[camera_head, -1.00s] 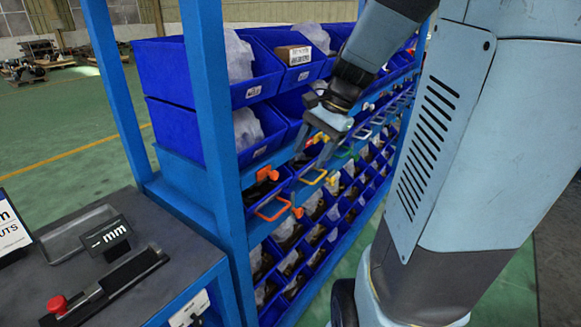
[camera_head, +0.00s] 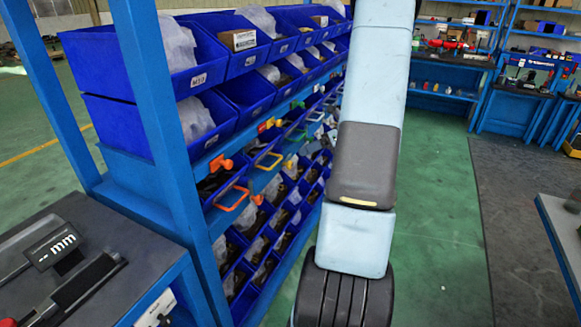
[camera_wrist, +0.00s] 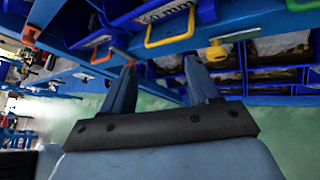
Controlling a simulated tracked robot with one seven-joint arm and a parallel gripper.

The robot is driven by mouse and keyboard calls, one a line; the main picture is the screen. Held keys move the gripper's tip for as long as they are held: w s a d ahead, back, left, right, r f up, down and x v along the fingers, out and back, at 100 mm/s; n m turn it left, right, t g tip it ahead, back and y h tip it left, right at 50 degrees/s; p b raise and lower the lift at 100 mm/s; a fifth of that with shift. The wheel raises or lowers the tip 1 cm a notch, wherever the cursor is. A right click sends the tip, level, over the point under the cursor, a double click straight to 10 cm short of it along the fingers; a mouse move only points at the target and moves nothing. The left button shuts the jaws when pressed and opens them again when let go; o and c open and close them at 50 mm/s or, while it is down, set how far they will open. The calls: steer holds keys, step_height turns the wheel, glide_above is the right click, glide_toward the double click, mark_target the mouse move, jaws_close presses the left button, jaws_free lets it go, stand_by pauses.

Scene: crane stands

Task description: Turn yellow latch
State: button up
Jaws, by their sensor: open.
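The yellow latch (camera_wrist: 217,52) sits on the blue rack's rail in the wrist view, just right of my right fingertip. A yellow latch (camera_head: 266,125) also shows in the head view. A yellow handle (camera_wrist: 170,26) is just beyond my fingers in the wrist view; it also shows in the head view (camera_head: 268,160). My gripper (camera_wrist: 161,64) is open, with nothing visible between its fingers and the yellow latch outside them. In the head view my gripper is hidden behind my arm.
The blue rack (camera_head: 178,130) holds several blue bins. An orange latch (camera_head: 220,163) and an orange handle (camera_head: 232,200) are near the rack's front end. A dark-topped bench (camera_head: 85,235) stands at left. Green floor (camera_head: 440,200) is open to the right.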

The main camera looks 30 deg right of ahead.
mark_target(291, 166)
steer(key=d+f+m+t, duration=0.4)
steer(key=d+f+m, duration=0.2)
steer(key=d+f, duration=0.15)
steer(key=x, duration=1.2)
steer(key=shift+w+a+f, duration=0.1)
steer(key=shift+w+a, duration=0.05)
steer(key=shift+a, duration=0.2)
steer(key=c, duration=1)
